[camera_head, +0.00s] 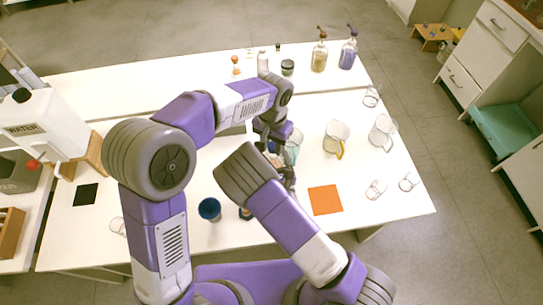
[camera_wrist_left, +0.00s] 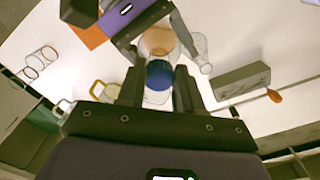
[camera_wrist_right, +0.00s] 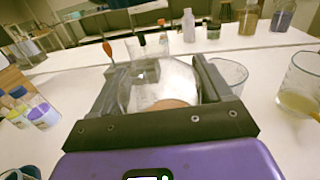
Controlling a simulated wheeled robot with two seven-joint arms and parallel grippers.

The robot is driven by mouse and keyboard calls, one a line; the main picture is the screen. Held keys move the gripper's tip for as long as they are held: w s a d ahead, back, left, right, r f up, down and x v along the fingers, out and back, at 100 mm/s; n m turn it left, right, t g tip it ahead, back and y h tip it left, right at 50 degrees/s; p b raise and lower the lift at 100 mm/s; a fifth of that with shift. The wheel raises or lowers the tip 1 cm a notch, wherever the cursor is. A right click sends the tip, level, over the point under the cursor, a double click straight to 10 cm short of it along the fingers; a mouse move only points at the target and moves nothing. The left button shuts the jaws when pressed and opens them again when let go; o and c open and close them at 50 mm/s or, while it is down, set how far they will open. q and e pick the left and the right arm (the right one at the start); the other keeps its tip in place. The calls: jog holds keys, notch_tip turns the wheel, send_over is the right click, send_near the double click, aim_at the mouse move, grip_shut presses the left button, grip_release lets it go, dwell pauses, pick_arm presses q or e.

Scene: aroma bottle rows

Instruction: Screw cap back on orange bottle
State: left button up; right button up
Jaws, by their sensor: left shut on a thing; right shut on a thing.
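The orange bottle is a clear round bottle with orange liquid; in the left wrist view the orange bottle (camera_wrist_left: 158,40) is just beyond the blue cap (camera_wrist_left: 159,74). My left gripper (camera_wrist_left: 158,88) is shut on the cap, lined up with the bottle's neck. Whether the cap is seated on the neck I cannot tell. My right gripper (camera_wrist_right: 155,85) is shut on the bottle's body; the clear glass (camera_wrist_right: 160,78) fills the space between its fingers. In the head view my arms mostly hide the bottle and cap.
An orange mat (camera_head: 325,200) lies right of my grippers, a black mat (camera_head: 86,195) far left. Glass beakers (camera_head: 336,137) stand on the right half. A blue-topped container (camera_head: 209,209) stands near the front edge. Bottles (camera_head: 319,56) line the back table. A water jug (camera_head: 42,125) stands left.

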pick_arm(q)
jog(key=shift+s, duration=0.1)
dwell(0.5)
jog(key=shift+f, duration=0.1)
jog(key=shift+f, duration=0.85)
jog(key=shift+f, duration=0.55)
